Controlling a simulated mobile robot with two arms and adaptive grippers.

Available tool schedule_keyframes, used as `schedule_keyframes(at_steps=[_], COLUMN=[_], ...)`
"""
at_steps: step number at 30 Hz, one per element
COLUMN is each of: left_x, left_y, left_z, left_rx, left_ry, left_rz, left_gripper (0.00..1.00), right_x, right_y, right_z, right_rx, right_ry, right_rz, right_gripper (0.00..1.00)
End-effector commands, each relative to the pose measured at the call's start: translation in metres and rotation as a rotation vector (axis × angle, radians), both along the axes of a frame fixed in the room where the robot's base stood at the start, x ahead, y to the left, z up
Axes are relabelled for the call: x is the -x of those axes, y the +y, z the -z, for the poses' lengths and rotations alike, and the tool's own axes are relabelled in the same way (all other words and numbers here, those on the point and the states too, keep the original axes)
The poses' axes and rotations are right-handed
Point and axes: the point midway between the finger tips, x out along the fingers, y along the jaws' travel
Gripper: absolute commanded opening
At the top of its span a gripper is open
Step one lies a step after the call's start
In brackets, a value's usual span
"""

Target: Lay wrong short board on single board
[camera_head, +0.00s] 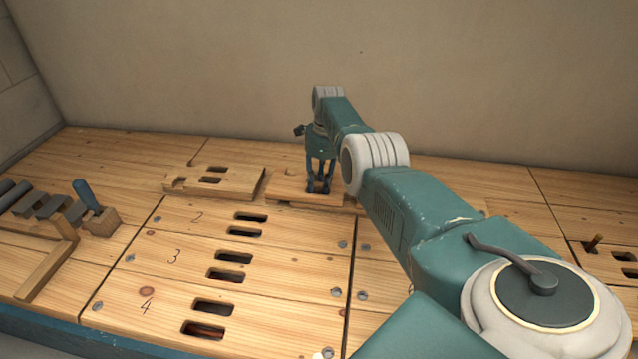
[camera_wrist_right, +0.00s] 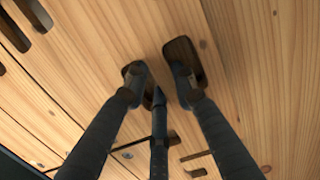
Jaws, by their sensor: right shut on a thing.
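My right gripper (camera_head: 319,188) points down at a short wooden board (camera_head: 285,187) at the back middle of the bench. It is shut on this board, with its fingertips at the board's dark slots. In the right wrist view the gripper's fingers (camera_wrist_right: 157,80) reach into or over the slots of the pale board (camera_wrist_right: 245,60). A second short board (camera_head: 232,182) with two slots lies just left of it. I cannot tell from the pictures which is the wrong board, or whether the held board touches what is below. My left gripper is not in view.
Long numbered panels with paired slots, among them panel 3 (camera_head: 185,262), cover the bench front. A rack (camera_head: 50,225) with grey pieces and a blue-handled tool (camera_head: 87,195) stand at the left. A plain wall (camera_head: 230,70) closes the back. My right arm covers the middle right.

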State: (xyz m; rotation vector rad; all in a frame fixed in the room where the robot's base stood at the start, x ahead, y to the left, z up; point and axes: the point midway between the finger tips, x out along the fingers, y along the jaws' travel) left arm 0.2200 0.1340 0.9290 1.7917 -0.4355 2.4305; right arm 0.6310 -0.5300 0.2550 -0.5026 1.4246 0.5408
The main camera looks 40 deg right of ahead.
Motion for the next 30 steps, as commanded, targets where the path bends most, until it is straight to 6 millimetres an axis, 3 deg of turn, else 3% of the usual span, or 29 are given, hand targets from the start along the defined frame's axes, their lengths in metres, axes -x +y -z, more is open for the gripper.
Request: schedule_keyframes(at_steps=[24,25,28,30], left_x=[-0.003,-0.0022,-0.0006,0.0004], left_y=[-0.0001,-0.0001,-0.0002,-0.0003], left_z=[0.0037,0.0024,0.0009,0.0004], left_rx=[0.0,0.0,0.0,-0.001], left_ry=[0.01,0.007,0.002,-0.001], left_rz=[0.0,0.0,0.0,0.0], left_gripper=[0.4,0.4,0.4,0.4], right_x=[-0.0004,-0.0005,-0.0004,-0.0003], right_y=[0.0,0.0,0.0,0.0001], right_z=[0.0038,0.0031,0.0028,0.0029], right_rx=[0.0,0.0,0.0,0.0], right_ry=[-0.001,-0.001,-0.001,-0.001], right_rz=[0.0,0.0,0.0,0.0], right_gripper=[0.0,0.3,0.48,0.48])
